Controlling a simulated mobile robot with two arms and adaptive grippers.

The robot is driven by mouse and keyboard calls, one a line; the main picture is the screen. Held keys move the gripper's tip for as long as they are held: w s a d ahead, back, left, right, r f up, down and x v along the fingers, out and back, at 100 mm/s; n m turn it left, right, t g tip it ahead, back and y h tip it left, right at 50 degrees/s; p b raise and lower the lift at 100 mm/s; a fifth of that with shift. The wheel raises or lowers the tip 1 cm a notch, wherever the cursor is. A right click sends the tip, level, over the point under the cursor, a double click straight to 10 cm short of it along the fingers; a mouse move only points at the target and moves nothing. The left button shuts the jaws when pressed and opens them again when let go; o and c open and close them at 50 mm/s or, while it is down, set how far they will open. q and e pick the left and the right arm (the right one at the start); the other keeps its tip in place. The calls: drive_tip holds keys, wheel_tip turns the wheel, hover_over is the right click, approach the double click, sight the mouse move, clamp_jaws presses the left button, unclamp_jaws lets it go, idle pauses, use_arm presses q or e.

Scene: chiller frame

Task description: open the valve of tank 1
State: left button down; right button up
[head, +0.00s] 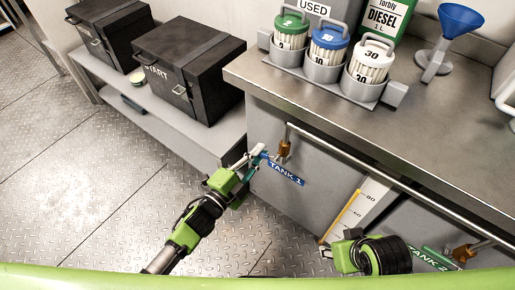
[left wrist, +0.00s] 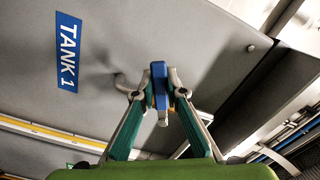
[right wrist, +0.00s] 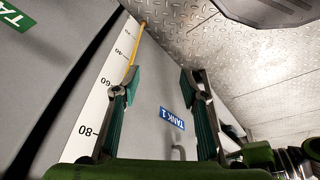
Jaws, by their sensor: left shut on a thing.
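Tank 1 (head: 325,175) is a grey box under the counter with a blue "TANK 1" label (head: 285,173). The label also shows in the left wrist view (left wrist: 68,52) and the right wrist view (right wrist: 172,118). My left gripper (head: 258,157) is at the tank front, just left of the label. In the left wrist view its fingertips are shut on the blue valve handle (left wrist: 159,84). The fingers partly hide the handle. In the right wrist view, my right gripper (right wrist: 160,85) is open and empty, in front of the level scale (right wrist: 98,95).
A metal rail (head: 370,178) runs along the counter front. Tank 2, with a green label (head: 440,258), is at lower right. Filter canisters (head: 328,52) and a blue funnel (head: 460,20) stand on the counter (head: 430,130). Black cases (head: 190,70) sit on a low shelf. The floor at left is clear.

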use_arm(q)
drive_tip(key=s+d+f+n+p, duration=0.2)
drive_tip(key=d+n, duration=0.3)
drive_tip(key=n, duration=0.8)
drive_tip(key=shift+s+f, duration=0.85)
drive_tip(key=shift+s, duration=0.05)
use_arm(e)
wheel_tip(320, 180, down, 10)
drive_tip(key=shift+w+a+r+g, duration=0.2)
drive_tip(key=shift+w+g, duration=0.1)
drive_tip(key=shift+g, duration=0.1)
use_arm(q)
drive_tip(key=shift+s+d+n, duration=0.1)
drive_tip(key=shift+d+n, duration=0.05)
drive_tip(key=shift+n, duration=0.15)
use_arm(e)
drive_tip(key=shift+f, duration=0.15)
use_arm(q)
drive_tip(key=c, duration=2.1)
unclamp_jaws()
drive_tip(key=shift+o, duration=0.4)
